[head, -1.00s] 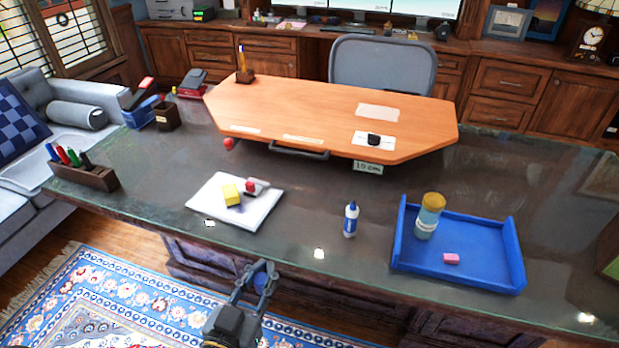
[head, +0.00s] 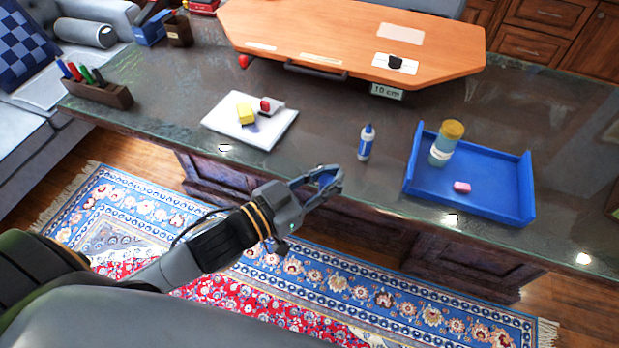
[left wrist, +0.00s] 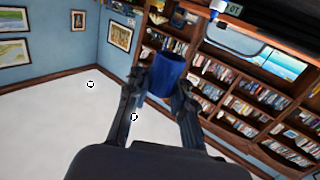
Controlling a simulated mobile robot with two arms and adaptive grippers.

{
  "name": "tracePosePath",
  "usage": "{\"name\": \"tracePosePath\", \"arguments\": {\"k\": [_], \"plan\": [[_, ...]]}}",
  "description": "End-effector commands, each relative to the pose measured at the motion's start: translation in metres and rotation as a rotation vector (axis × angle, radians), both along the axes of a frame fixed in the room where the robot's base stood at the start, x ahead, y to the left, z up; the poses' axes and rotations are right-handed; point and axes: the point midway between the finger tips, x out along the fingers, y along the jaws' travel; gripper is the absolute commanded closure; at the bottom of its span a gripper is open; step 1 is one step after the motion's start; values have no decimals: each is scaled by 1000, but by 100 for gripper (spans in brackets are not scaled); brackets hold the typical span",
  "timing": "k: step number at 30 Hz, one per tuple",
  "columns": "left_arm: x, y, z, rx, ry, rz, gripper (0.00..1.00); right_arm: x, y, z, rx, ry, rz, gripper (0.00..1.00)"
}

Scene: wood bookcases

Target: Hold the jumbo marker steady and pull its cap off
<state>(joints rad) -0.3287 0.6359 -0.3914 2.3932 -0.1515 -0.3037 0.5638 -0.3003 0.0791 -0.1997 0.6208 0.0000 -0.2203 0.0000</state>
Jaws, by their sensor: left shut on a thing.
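My left gripper (head: 324,186) is over the rug side of the desk's front edge and is shut on a blue piece (head: 328,176). In the left wrist view the blue piece (left wrist: 167,74) is a short, thick cylinder with a dark round end, between the fingers (left wrist: 162,92). It looks like the jumbo marker or its cap; I cannot tell which, as the gripper covers part of it. My right gripper is not in view.
A blue-and-white bottle (head: 366,142) stands on the desk beyond my left gripper. A blue tray (head: 500,196) with a tan-topped jar (head: 445,145) and pink block (head: 462,187) is right. A white board (head: 272,132) and pen holder (head: 105,93) are left.

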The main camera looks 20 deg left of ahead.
Motion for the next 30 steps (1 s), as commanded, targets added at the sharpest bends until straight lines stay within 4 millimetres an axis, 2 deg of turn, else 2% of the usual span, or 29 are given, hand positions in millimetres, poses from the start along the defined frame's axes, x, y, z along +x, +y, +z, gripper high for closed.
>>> {"name": "tracePosePath", "arguments": {"k": [15,30], "plan": [[22,-45,15,1,-8,-285,100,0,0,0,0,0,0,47],[35,-74,23,-2,-6,-472,100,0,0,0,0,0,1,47]]}}
